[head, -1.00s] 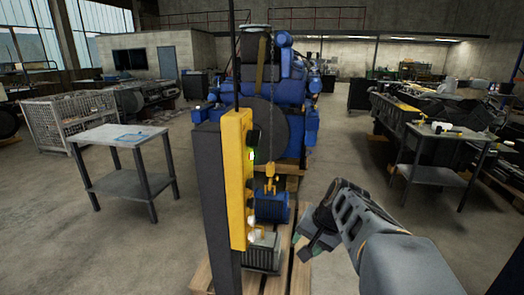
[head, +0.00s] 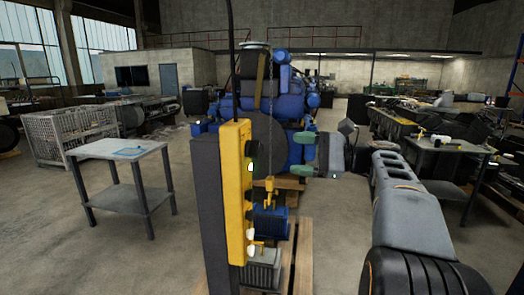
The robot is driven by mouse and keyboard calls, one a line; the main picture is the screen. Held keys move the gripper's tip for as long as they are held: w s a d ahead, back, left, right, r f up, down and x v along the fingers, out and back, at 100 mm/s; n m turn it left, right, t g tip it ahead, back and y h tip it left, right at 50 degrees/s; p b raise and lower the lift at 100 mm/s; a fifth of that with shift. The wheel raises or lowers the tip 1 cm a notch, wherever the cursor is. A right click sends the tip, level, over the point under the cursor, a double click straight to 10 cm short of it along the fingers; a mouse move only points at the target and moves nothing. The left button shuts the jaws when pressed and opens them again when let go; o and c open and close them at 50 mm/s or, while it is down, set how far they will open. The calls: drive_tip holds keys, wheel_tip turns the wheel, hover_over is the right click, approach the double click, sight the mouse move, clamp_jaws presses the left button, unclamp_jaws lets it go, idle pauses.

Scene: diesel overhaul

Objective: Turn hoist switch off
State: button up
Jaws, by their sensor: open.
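A tall yellow control box (head: 234,195) is mounted on a dark grey post (head: 210,205) in the middle foreground. Which way the switch is set cannot be told. Pale round parts (head: 251,234) show lower on the box. My gripper (head: 302,153) is open and empty, its green-padded fingers pointing left toward the box. It is to the right of the black part at about its height, with a visible gap between.
Behind the box, a chain with a yellow hook (head: 269,192) hangs over a blue part (head: 271,223) on a wooden pallet (head: 302,250). A large blue engine (head: 285,100) stands behind. A grey side table (head: 120,149) is at left; floor between is clear.

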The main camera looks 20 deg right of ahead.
sight(253, 149)
drive_tip(key=x, duration=0.9)
drive_tip(key=shift+w+a+p, duration=0.15)
drive_tip(key=shift+a+p, duration=0.05)
drive_tip(key=shift+p, duration=0.25)
drive_tip(key=c, duration=0.9)
